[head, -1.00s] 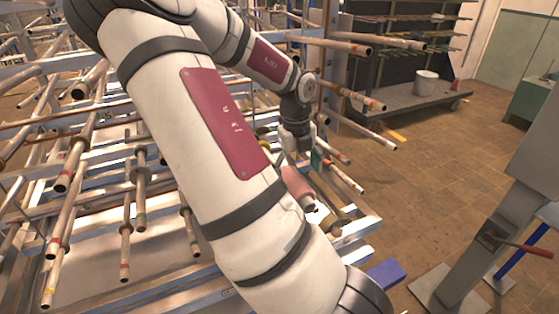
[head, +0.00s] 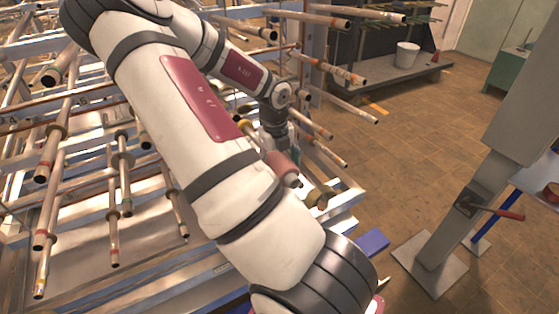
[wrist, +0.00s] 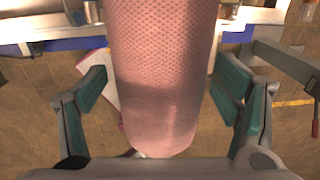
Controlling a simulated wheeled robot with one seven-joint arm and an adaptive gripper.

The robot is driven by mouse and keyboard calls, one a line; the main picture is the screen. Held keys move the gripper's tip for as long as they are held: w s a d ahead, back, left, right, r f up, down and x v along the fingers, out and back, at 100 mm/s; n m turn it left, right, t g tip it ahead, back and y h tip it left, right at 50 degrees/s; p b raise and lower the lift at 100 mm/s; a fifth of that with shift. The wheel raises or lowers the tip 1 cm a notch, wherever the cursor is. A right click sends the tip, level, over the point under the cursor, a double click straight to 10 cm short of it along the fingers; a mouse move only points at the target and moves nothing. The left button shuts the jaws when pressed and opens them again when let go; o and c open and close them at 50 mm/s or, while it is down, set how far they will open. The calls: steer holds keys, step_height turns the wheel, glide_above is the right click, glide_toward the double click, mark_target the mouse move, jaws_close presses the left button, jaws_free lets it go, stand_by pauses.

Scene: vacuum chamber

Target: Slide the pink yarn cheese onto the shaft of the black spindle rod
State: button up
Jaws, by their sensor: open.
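The pink yarn cheese (head: 283,168) shows in the head view just right of my forearm, low at the right end of the rack. In the wrist view the cheese (wrist: 160,70) is a large pink textured cylinder filling the middle. My gripper (wrist: 165,92) is open, with one green-padded finger on each side of the cheese and a visible gap at both sides. In the head view my gripper (head: 273,137) is small and partly hidden, right at the cheese. I cannot pick out the black spindle rod for certain; my arm covers part of the rack.
A metal rack (head: 330,200) with many projecting tubes fills the left and middle. Several tubes (head: 345,75) stick out right, close to my wrist. A grey post (head: 470,190) with a red-handled lever stands at right. A white bucket (head: 407,55) sits on a far shelf. Tiled floor between is clear.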

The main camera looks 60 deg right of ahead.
mark_target(299, 185)
steer(key=shift+c, duration=0.6)
steer(key=c, duration=1.4)
steer(key=shift+s+a+r+p, duration=0.25)
steer(key=shift+s+a+p, duration=0.5)
steer(key=shift+s, duration=0.8)
steer(key=shift+s+a+r+p, duration=0.2)
steer(key=shift+s+a+p, duration=0.2)
steer(key=shift+s+a, duration=0.85)
steer(key=shift+s+a+r+p, duration=0.25)
steer(key=shift+s+a+p, duration=0.35)
steer(key=shift+s, duration=1.25)
steer(key=shift+c, duration=0.2)
